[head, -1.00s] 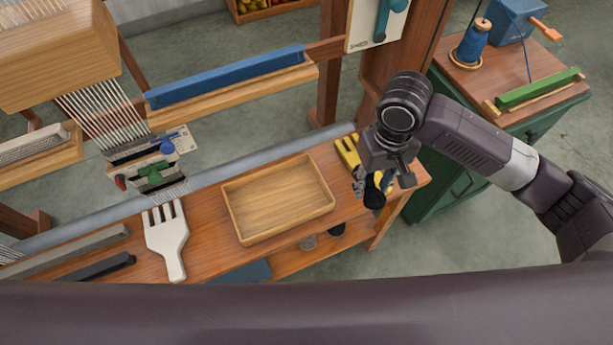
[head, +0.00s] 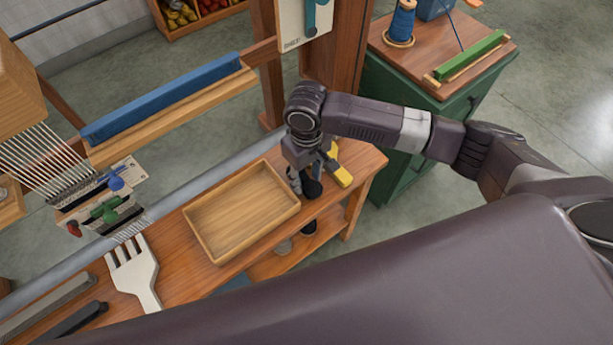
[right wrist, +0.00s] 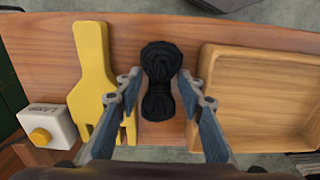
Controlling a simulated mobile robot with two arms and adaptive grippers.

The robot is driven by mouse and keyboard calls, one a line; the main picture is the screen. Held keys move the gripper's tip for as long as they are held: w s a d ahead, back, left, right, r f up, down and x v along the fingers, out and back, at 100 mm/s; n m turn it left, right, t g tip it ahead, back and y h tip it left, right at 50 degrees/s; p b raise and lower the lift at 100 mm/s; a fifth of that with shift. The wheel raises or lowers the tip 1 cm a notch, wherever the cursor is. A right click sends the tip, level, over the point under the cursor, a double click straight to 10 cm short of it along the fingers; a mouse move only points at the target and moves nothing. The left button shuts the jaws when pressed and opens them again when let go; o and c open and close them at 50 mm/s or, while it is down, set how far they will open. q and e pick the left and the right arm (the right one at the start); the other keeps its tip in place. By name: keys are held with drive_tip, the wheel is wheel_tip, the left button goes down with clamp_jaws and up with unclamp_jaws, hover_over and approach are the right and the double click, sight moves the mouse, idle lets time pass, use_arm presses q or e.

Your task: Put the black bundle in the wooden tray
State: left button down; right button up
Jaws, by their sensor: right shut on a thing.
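The black bundle (right wrist: 160,78), a twisted skein pinched at its middle, sits between the two fingers of my right gripper (right wrist: 160,90) in the right wrist view. The right gripper (head: 303,181) is shut on it near the bench's right end. In the head view the bundle (head: 313,189) is partly hidden by the gripper. I cannot tell whether it is clear of the bench top. The wooden tray (head: 240,212) is empty, just left of the gripper; it also shows at the right in the right wrist view (right wrist: 255,95). My left gripper is not in view.
A yellow fork-shaped tool (right wrist: 92,65) lies close beside the gripper, with a white box (right wrist: 45,127) beyond it. A white fork (head: 135,275) lies left of the tray. The loom's blue-topped beam (head: 165,100) stands behind. A green cabinet (head: 405,120) stands at right.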

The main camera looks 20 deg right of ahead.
drive_tip(key=o, duration=0.7)
drive_tip(key=shift+c, duration=0.2)
